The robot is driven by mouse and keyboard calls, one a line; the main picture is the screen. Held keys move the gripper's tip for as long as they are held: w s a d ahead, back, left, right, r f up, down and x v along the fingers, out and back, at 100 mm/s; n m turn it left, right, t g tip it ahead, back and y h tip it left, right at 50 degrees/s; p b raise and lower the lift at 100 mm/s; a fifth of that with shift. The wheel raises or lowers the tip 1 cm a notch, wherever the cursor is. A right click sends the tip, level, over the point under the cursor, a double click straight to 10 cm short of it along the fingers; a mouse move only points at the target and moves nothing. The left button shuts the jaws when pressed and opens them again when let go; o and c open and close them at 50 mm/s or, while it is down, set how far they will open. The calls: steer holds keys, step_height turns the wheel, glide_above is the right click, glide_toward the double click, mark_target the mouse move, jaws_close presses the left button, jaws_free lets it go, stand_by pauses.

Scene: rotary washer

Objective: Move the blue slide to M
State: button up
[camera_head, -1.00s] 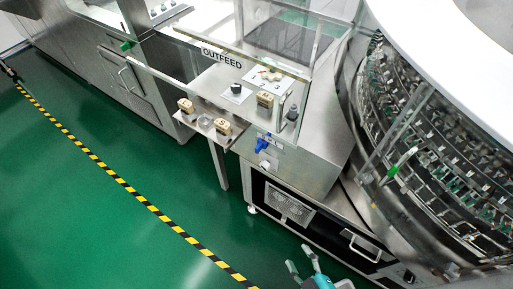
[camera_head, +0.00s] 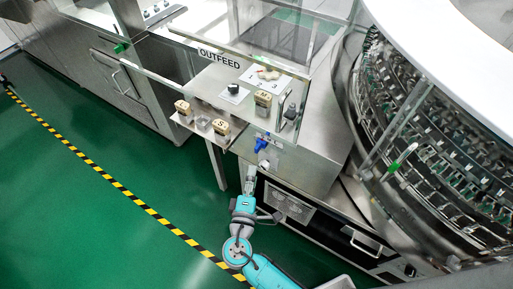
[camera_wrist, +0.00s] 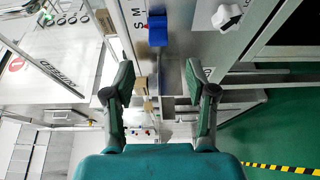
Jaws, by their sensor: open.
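The blue slide (camera_head: 262,144) is on the steel front panel below the outfeed. In the wrist view the blue slide (camera_wrist: 158,30) is near the top, beside the printed letters S and M (camera_wrist: 138,17). Which letter it is set to, I cannot tell for certain. My gripper (camera_head: 250,171) is below and slightly left of the slide in the head view, apart from it. In the wrist view my gripper (camera_wrist: 159,80) has its two fingers wide apart, with nothing held, and the slide shows beyond the gap between them.
Tan lettered blocks (camera_head: 221,126) stand on the steel ledge above. Clear panels (camera_head: 283,93) enclose the outfeed. Green floor (camera_head: 75,190) is open at left, with a striped line.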

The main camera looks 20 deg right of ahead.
mark_target(257, 152)
steer(key=x, duration=1)
steer(key=shift+w+d+r, duration=0.15)
steer(key=shift+w+d, duration=0.05)
steer(key=shift+w, duration=0.15)
jaws_close()
